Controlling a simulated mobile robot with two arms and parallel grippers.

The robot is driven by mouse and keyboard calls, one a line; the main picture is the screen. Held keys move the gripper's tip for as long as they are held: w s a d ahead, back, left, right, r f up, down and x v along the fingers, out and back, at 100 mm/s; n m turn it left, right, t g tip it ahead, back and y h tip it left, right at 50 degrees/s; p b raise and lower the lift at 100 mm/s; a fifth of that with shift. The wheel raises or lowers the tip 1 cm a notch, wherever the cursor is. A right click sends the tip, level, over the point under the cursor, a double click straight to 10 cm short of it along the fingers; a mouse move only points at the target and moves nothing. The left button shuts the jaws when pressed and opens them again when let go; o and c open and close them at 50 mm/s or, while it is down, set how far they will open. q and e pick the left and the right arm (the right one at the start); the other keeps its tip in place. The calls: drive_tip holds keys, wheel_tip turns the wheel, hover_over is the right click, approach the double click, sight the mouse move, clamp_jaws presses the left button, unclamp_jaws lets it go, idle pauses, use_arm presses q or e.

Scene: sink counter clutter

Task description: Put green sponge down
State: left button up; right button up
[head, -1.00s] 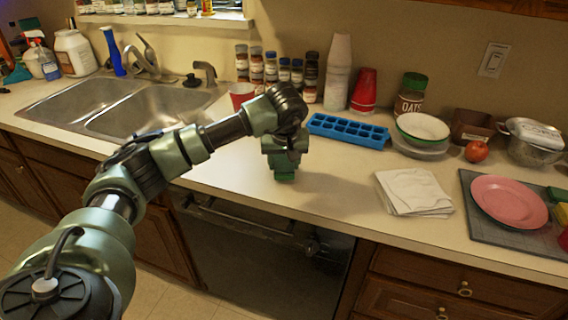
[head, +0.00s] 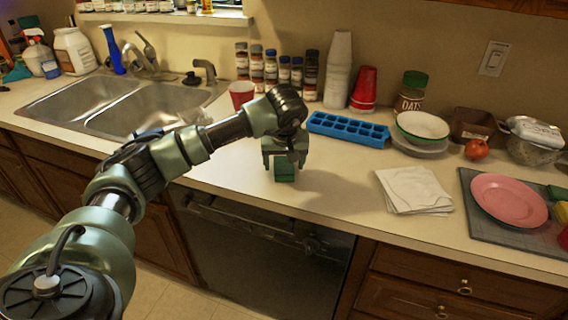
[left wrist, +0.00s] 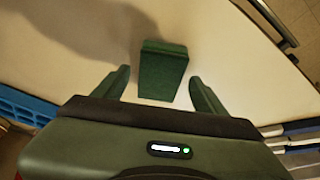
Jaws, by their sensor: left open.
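The green sponge (head: 285,171) stands on the bare counter near its front edge, below my left gripper (head: 285,160). In the left wrist view the sponge (left wrist: 163,70) lies between the two fingers of my left gripper (left wrist: 160,85), with a gap on either side. The left gripper is open and not touching the sponge there. The gripper hides part of the sponge in the head view. My right gripper is not in view.
A blue ice tray (head: 348,129) lies behind and to the right. White napkins (head: 414,190) lie right of the gripper. A red cup (head: 241,94) and the sink (head: 130,104) are to the left. The counter (head: 335,180) between sponge and napkins is clear.

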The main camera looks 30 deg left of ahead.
use_arm(q)
drive_tip(key=b+v, duration=0.1)
drive_tip(key=v, duration=1)
drive_tip(key=shift+r, duration=0.3)
drive_tip(key=shift+f, duration=0.1)
